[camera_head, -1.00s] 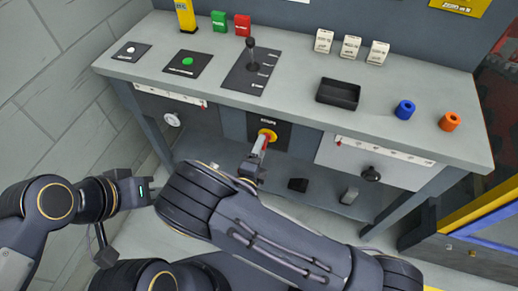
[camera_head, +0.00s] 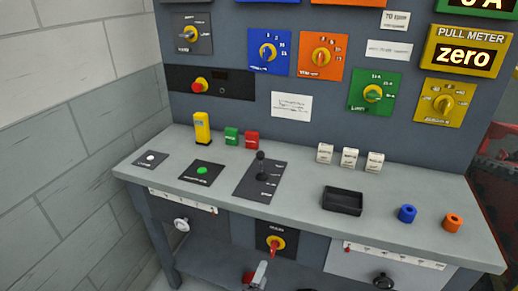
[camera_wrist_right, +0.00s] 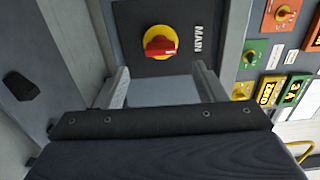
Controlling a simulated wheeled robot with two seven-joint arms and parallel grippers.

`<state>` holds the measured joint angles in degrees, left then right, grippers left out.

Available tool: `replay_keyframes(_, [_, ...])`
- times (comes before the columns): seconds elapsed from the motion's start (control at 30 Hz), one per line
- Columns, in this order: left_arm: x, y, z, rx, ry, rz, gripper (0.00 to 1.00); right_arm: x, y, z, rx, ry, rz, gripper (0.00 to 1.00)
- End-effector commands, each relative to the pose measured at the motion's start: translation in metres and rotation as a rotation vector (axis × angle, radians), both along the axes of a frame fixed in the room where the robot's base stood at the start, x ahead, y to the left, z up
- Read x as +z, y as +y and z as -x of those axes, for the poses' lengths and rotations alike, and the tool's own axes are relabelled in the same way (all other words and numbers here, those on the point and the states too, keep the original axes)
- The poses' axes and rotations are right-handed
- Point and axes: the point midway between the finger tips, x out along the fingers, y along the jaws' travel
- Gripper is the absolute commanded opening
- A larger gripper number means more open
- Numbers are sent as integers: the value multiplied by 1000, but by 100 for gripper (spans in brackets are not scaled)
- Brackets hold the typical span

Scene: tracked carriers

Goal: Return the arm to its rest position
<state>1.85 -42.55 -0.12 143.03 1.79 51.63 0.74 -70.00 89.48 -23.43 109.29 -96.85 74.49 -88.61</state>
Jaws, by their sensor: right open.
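The main switch (camera_head: 276,244) is a red handle on a yellow disc, set in a dark panel on the bench front. In the right wrist view the same switch (camera_wrist_right: 160,42) sits ahead of the open fingers, labelled MAIN. My right gripper (camera_head: 256,275) shows only in part at the bottom edge of the head view, below and apart from the switch. In the wrist view the right gripper (camera_wrist_right: 162,86) is open, with nothing between its fingers. The rest of the right arm is out of the head view. My left gripper is not in view.
A drawer (camera_head: 385,268) is at the front right. Control panels with knobs fill the upright wall behind.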

Motion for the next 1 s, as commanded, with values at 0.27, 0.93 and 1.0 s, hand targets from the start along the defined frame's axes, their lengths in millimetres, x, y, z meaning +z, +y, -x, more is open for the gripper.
replay_keyframes(0.27, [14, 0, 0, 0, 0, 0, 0, 51, -73, 5, -399, -40, -462, 64])
replay_keyframes(0.93, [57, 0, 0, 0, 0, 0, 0, 179, -212, 156, -2124, -993, -1995, 64])
replay_keyframes(1.0, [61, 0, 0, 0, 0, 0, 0, 194, -212, 169, 2047, 1037, 1877, 64])
